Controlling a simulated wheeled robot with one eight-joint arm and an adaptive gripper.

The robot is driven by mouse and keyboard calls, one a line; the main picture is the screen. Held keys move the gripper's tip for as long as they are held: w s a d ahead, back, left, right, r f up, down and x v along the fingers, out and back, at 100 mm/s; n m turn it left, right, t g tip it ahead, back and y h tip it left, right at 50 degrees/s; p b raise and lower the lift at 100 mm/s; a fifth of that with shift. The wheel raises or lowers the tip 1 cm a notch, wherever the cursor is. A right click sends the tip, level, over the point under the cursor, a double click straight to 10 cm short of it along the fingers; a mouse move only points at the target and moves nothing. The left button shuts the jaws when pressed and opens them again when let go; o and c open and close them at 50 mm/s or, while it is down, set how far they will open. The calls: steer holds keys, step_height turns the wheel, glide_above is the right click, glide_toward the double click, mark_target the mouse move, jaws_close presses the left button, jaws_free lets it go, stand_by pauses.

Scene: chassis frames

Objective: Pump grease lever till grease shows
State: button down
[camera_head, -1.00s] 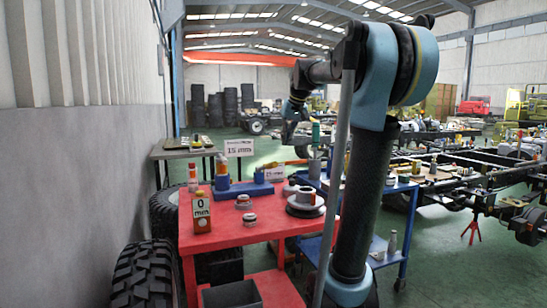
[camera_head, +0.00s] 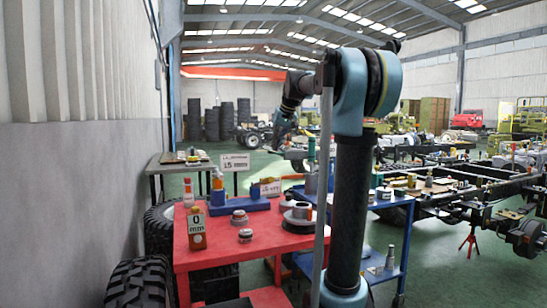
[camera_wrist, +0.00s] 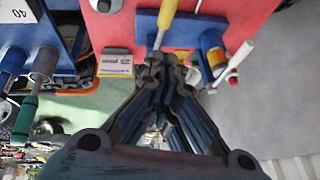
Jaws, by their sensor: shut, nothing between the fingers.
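My gripper (camera_wrist: 163,68) is shut and empty in the wrist view. Its fingertips are close to a yellow-handled tool (camera_wrist: 168,12) with a thin metal shaft, in front of a blue block (camera_wrist: 192,32); I cannot tell whether they touch. In the head view my gripper (camera_head: 278,136) hangs above and behind the red table (camera_head: 205,258). The blue block (camera_head: 243,204) also shows there, on the table. I cannot tell which item is the grease lever, and no grease can be made out.
A blue cart (camera_head: 385,267) stands to the right. Tyres (camera_head: 140,285) stand at the left wall.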

steer(key=x, duration=0.4)
steer(key=s+x, duration=0.1)
steer(key=x, duration=0.3)
steer(key=s+f+x, duration=0.1)
steer(key=x, duration=0.2)
steer(key=shift+f, duration=0.4)
steer(key=shift+s, duration=0.1)
steer(key=shift+f, duration=0.1)
steer(key=shift+s+d+f+t, duration=0.15)
steer(key=shift+s+f+t, duration=0.2)
steer(key=shift+f, duration=0.15)
steer(key=s+f+t+y, duration=0.1)
steer(key=s+f+t, duration=0.2)
steer(key=f, duration=0.6)
steer(key=shift+d+f, duration=0.3)
steer(key=shift+d, duration=0.1)
